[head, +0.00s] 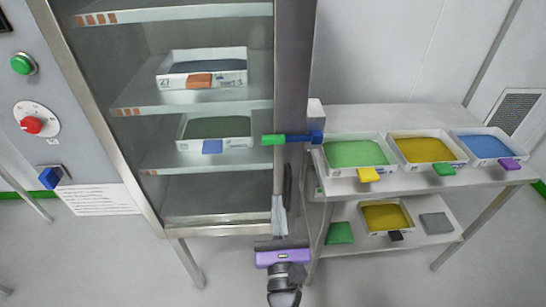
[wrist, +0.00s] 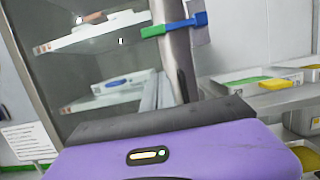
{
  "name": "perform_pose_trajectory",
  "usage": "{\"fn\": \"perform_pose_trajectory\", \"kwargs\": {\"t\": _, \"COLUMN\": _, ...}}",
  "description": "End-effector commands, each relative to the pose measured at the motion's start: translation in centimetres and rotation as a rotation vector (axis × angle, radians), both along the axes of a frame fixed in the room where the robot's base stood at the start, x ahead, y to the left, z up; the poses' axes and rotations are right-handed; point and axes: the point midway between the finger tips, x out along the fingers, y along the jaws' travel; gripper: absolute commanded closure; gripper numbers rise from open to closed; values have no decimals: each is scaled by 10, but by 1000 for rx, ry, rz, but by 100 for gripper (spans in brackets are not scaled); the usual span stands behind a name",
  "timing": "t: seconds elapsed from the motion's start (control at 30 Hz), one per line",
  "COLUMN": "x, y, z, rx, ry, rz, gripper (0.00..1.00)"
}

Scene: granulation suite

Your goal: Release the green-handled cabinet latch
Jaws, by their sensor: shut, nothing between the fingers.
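The cabinet latch is a horizontal bar across the cabinet's right door post, with a green handle (head: 273,140) at its left end and a blue part (head: 303,137) to the right. In the wrist view the green handle (wrist: 153,31) and blue part (wrist: 186,23) show near the top. My gripper (head: 279,205), with its purple body, is below the latch in front of the post, apart from it. Its fingers look shut and empty.
The glass-fronted cabinet (head: 217,187) holds trays on shelves. A dark vertical handle (head: 288,183) is on the post below the latch. A two-level table (head: 400,118) with powder trays stands close on the right. A wall panel with green button (head: 23,64) and red knob (head: 32,124) is left.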

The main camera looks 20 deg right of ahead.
Motion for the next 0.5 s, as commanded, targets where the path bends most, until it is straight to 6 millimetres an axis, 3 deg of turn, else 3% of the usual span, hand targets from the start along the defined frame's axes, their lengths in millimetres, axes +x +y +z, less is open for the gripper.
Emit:
{"fn": "perform_pose_trajectory", "kwargs": {"t": 0.23, "x": 12, "y": -4, "z": 5, "rx": -2, "ry": 0, "rz": -1, "gripper": 100}}
{"fn": "perform_pose_trajectory", "kwargs": {"t": 0.5, "x": 58, "y": -19, "z": 19, "rx": -3, "ry": -1, "rz": -2, "gripper": 100}}
